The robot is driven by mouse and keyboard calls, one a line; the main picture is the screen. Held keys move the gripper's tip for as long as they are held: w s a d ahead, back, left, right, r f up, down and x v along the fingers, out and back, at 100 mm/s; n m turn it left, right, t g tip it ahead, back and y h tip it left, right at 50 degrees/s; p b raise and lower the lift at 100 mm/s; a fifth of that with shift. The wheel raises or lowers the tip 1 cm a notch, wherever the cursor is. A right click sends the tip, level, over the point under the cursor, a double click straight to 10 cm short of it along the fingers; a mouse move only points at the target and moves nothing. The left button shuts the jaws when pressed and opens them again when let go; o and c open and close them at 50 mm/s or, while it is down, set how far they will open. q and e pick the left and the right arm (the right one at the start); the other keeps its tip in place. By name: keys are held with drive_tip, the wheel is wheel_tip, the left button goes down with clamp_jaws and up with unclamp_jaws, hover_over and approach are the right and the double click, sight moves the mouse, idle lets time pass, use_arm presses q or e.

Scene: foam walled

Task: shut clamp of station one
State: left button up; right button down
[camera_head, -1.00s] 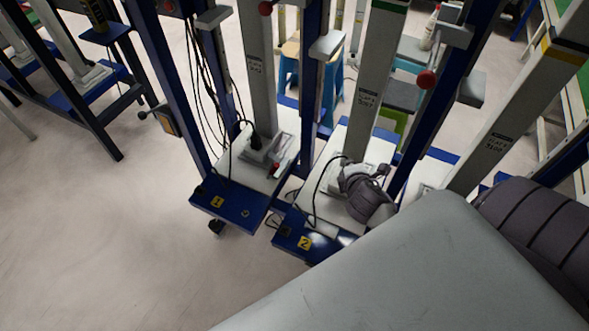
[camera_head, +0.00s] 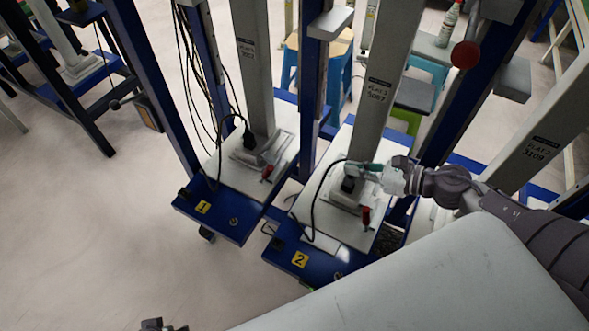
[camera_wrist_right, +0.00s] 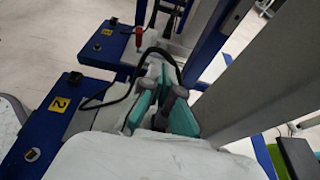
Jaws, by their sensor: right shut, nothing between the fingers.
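Station one (camera_head: 222,217) is a blue and white base with a yellow "1" label. Its clamp has a red handle (camera_head: 268,173) near the foot of the grey post; the handle also shows in the right wrist view (camera_wrist_right: 138,38). I cannot tell whether the clamp is open or shut. My right gripper (camera_head: 355,170) is shut and empty, with teal fingers (camera_wrist_right: 160,108). It is over station two, beside that post's foot, to the right of station one's clamp and apart from it. My left gripper is not clearly visible.
Station two (camera_head: 312,262), labelled "2", has its own red handle (camera_head: 366,217) and a black cable. Grey posts and blue uprights stand close around my right arm. A blue stool (camera_head: 318,65) is behind. The floor at left is clear.

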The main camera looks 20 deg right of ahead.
use_arm(q)
drive_tip(key=shift+w+d+r+b, duration=0.3)
drive_tip(key=shift+w+d+r, duration=0.1)
drive_tip(key=shift+r, duration=0.2)
use_arm(e)
drive_tip(key=w+a+f+n+g, duration=0.1)
drive_tip(key=w+a+f, duration=0.3)
drive_tip(key=a, duration=0.3)
drive_tip(key=w+a+f+n, duration=0.2)
drive_tip(key=w+a+f, duration=0.2)
drive_tip(key=w+a, duration=0.2)
drive_tip(key=shift+w+a+f+g+y, duration=0.35)
drive_tip(key=shift+w+f+g+y, duration=0.05)
drive_tip(key=shift+w, duration=0.05)
use_arm(q)
drive_tip(key=shift+w+r, duration=0.1)
drive_tip(key=shift+r, duration=0.15)
